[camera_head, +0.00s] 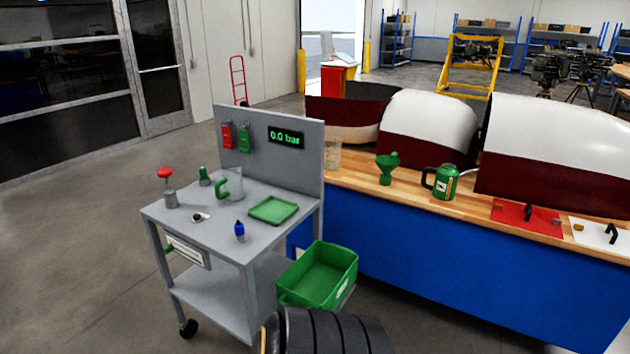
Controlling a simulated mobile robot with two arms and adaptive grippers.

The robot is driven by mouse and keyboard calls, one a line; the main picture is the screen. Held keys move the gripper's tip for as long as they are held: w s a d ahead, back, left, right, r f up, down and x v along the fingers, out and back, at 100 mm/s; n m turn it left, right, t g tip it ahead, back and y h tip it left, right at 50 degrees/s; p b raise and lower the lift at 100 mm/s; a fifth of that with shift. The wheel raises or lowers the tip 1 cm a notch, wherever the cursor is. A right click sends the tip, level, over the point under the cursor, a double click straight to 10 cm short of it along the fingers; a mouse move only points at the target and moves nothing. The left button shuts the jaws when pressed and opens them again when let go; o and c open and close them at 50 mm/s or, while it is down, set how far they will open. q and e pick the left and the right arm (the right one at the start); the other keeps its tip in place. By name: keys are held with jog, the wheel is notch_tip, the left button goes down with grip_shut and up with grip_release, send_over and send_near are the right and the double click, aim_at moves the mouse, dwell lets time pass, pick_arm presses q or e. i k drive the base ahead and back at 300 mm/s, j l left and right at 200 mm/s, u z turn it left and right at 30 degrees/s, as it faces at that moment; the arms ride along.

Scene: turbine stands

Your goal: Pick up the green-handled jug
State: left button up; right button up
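The green-handled jug (235,184) stands upright on the top of the grey cart (190,231), near the back panel. Its body is clear or pale grey, and its green handle faces left. What is in it, if anything, is too small to tell. Neither of my grippers shows in the head view.
Around the jug are a red-topped valve (168,188), a small green-topped item (204,177), a green tray (273,209) and a blue bottle (239,231). A green bin (319,276) sits at the cart's right. The wood-topped blue bench (430,270) stands further right. Floor left of the cart is clear.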

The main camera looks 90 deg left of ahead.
aim_at(232, 178)
jog(key=l+u, duration=0.1)
jog(key=u, duration=3.2)
jog(key=i+l+u, duration=0.1)
jog(key=i, duration=0.1)
